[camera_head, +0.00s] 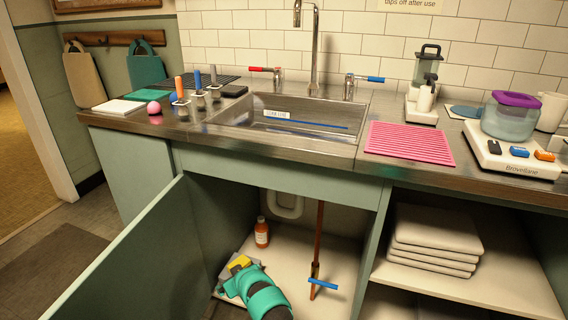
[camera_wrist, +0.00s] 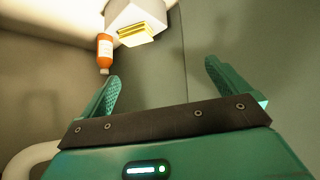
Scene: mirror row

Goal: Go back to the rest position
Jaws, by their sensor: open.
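My gripper (camera_wrist: 166,82) is open in the wrist view, its two teal fingers wide apart with nothing between them. In the head view the teal end of my arm (camera_head: 264,296) is low inside the open cupboard under the sink, and its fingertips cannot be made out clearly. A yellow block (camera_head: 240,263) shows right by it. In the wrist view the yellow block (camera_wrist: 137,37) is at a pale box (camera_wrist: 138,14), beyond the fingers and apart from them. An orange bottle (camera_head: 262,232) stands behind; it also shows in the wrist view (camera_wrist: 104,52).
The open cupboard door (camera_head: 140,265) is close on the left. A brown upright pipe (camera_head: 318,240) with a blue handle (camera_head: 322,284) is on the right. The counter edge (camera_head: 270,158) is above. Folded towels (camera_head: 435,240) lie on the right shelf.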

